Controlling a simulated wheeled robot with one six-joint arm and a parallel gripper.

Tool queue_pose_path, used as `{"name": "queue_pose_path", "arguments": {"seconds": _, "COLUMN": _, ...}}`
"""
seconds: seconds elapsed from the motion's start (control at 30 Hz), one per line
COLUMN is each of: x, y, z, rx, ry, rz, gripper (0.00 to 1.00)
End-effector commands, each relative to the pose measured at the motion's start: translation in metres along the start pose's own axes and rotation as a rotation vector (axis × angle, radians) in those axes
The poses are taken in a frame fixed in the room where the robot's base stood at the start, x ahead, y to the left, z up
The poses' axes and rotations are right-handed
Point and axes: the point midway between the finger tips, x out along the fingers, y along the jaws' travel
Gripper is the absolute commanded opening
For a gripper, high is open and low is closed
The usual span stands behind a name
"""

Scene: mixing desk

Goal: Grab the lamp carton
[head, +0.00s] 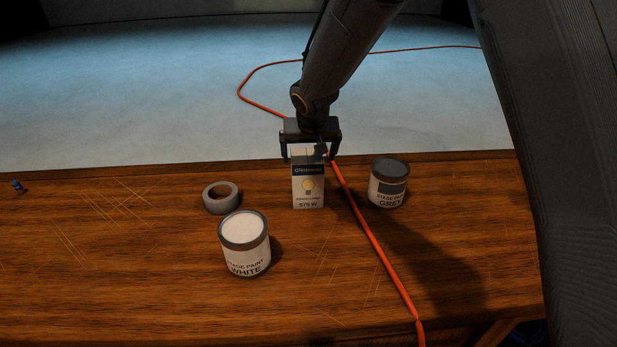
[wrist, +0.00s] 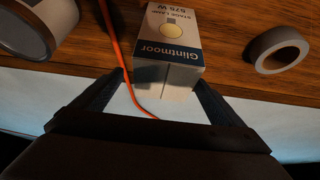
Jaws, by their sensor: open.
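The lamp carton (head: 308,188) is a small white box with a dark blue band and a bulb picture, standing upright on the wooden desk. In the wrist view the carton (wrist: 172,40) shows its "Glintmoor" label, and its top end lies between the fingertips. My gripper (head: 310,155) is open and comes down from above, with one finger on each side of the carton's top. In the wrist view my gripper (wrist: 160,78) shows gaps between fingers and carton, the gap on the left looking wider. The contact on the right side is hard to tell.
A grey paint can (head: 388,183) stands close to the right of the carton. A white paint can (head: 245,245) is in front left, and a roll of tape (head: 220,197) lies left. An orange cable (head: 372,235) runs past the carton's right side. The desk's left part is mostly clear.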

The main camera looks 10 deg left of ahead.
Motion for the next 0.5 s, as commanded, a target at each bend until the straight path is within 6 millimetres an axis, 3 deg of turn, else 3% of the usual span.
{"name": "queue_pose_path", "arguments": {"seconds": 0.5, "x": 0.05, "y": -0.004, "z": 0.004, "rx": 0.001, "ry": -0.001, "rz": 0.001, "gripper": 0.92}}
